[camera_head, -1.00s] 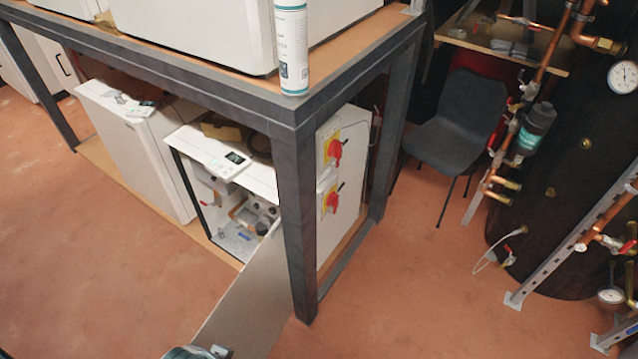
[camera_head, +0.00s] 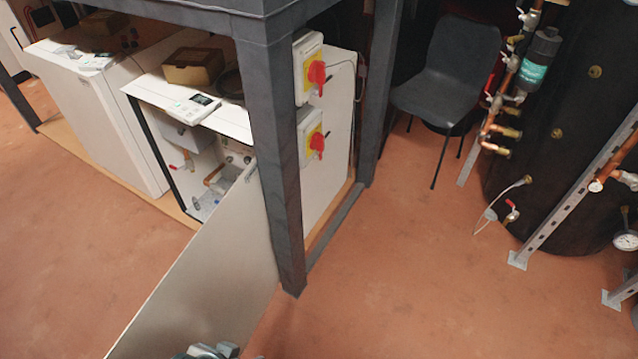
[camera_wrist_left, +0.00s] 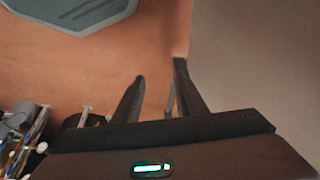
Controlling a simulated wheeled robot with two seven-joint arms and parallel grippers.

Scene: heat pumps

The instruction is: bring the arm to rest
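In the left wrist view my left gripper (camera_wrist_left: 160,72) has its two dark fingers apart, with a gap between them and nothing clearly held. A plain greyish panel surface fills the right of that view, close beside the right finger; I cannot tell if they touch. In the head view a rounded grey-green piece of my arm shows at the bottom edge, by the near end of the open white panel (camera_head: 205,275). The left fingers cannot be made out there. My right gripper is in neither view.
The open heat pump cabinet (camera_head: 190,105) stands under a dark metal frame (camera_head: 275,160). Red rotary switches (camera_head: 317,72) are on its side. A dark chair (camera_head: 445,70), copper pipes and a black tank (camera_head: 560,130) stand right. Floor (camera_head: 400,270) is free at front right.

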